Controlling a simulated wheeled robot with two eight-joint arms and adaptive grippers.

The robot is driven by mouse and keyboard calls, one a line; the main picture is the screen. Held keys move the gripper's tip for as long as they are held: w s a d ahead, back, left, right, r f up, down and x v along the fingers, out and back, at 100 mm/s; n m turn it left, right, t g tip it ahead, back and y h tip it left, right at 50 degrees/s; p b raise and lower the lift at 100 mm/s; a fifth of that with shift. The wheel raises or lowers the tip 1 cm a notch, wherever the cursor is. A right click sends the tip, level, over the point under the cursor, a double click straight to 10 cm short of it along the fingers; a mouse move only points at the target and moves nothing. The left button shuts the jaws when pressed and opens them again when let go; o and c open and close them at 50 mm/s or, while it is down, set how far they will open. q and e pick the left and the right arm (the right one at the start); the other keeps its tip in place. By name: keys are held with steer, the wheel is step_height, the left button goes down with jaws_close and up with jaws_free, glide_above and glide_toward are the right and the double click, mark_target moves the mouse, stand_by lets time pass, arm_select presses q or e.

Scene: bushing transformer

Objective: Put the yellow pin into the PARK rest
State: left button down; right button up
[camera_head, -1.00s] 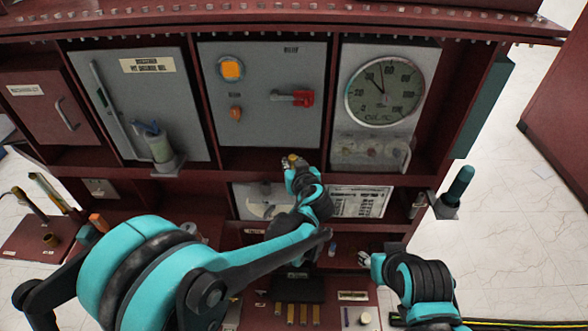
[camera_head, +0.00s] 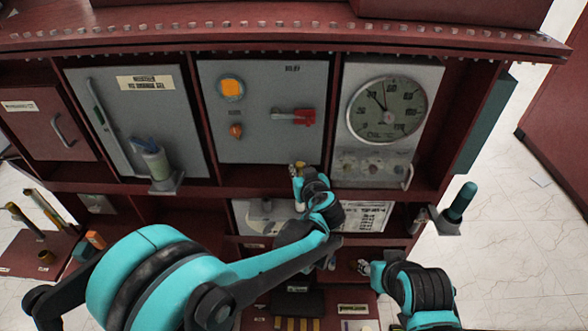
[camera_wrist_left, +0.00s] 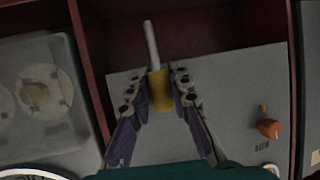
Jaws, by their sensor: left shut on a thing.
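The yellow pin (camera_wrist_left: 160,92) has a yellow grip and a thin grey shaft that points up in the left wrist view. My left gripper (camera_wrist_left: 160,87) is shut on the yellow grip, one finger on each side. In the head view the left gripper (camera_head: 298,170) is just below the grey panel with the red handle, and only a small bit of the yellow pin (camera_head: 301,164) shows. My right gripper (camera_head: 363,268) is low in the head view, apart from the pin; its finger opening is too small to tell. I cannot make out a PARK label.
A holder with a teal-handled tool (camera_head: 461,202) juts out at the right.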

arm_select(q)
steer(key=shift+w+a+f, duration=0.2)
steer(key=shift+w+a, duration=0.15)
steer(key=shift+w, duration=0.1)
steer(key=shift+s+d+b, duration=0.4)
steer(key=shift+s, duration=0.1)
steer(key=shift+f, duration=0.35)
steer(key=shift+s+d+f+b, duration=0.15)
steer(key=shift+f+b, duration=0.1)
steer(key=shift+b, duration=0.3)
step_height(320, 180, down, 3)
steer(key=b, duration=0.2)
steer(key=shift+f+b, duration=0.2)
steer(key=shift+b, duration=0.2)
steer(key=shift+f, duration=0.3)
arm_select(e)
steer(key=f, duration=0.5)
steer(key=shift+s+d, duration=0.15)
steer(key=shift+s, duration=0.05)
arm_select(q)
steer(key=shift+b, duration=0.45)
arm_select(e)
steer(key=shift+f, duration=0.25)
arm_select(q)
steer(key=shift+f+b, duration=1.9)
steer(key=shift+f, duration=0.35)
arm_select(e)
steer(key=shift+f, duration=1.9)
